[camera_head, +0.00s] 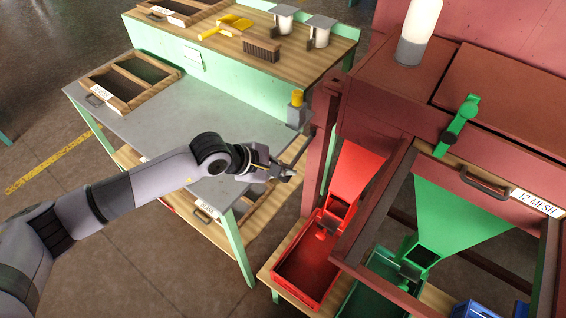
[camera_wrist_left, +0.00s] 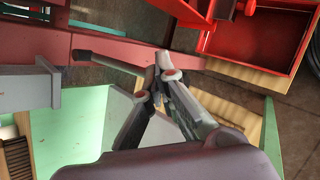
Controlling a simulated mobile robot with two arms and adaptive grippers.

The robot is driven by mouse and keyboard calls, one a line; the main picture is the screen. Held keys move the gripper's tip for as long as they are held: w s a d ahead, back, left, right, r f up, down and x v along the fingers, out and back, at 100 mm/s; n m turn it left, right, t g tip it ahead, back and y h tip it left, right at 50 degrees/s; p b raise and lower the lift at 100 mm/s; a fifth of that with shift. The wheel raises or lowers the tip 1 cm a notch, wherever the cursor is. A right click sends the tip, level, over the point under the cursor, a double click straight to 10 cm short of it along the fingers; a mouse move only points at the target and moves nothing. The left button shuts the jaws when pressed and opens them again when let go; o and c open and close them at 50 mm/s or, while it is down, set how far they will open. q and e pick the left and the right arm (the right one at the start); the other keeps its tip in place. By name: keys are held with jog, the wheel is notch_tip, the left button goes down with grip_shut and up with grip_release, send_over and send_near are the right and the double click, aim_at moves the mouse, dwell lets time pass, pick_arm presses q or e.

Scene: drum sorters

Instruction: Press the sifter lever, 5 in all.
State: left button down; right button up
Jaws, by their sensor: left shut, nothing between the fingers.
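My left gripper (camera_head: 290,172) is shut and empty beside the bench's right edge, close to the red machine post (camera_head: 315,155). In the left wrist view its fingertips (camera_wrist_left: 165,74) meet. A thin grey rod with a dark end (camera_wrist_left: 108,63), which looks like the sifter lever, runs beside the red beam toward the fingertips. Its near end is hidden behind them, so I cannot tell whether they touch. In the head view the rod (camera_head: 299,149) shows just above the gripper. My right gripper is not in view.
A grey block with a yellow top (camera_head: 296,110) stands on the bench corner. A red chute (camera_head: 358,172) leads toward a red bin (camera_head: 290,278); a green chute (camera_head: 455,220) is to its right. A green clamp (camera_head: 458,125) sits on the machine. The grey bench top (camera_head: 185,115) is mostly clear.

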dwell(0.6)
pick_arm(q)
jog(key=shift+r+p, duration=1.35)
jog(key=shift+r, duration=1.55)
jog(key=shift+r+p, duration=1.05)
jog(key=shift+r, duration=1.45)
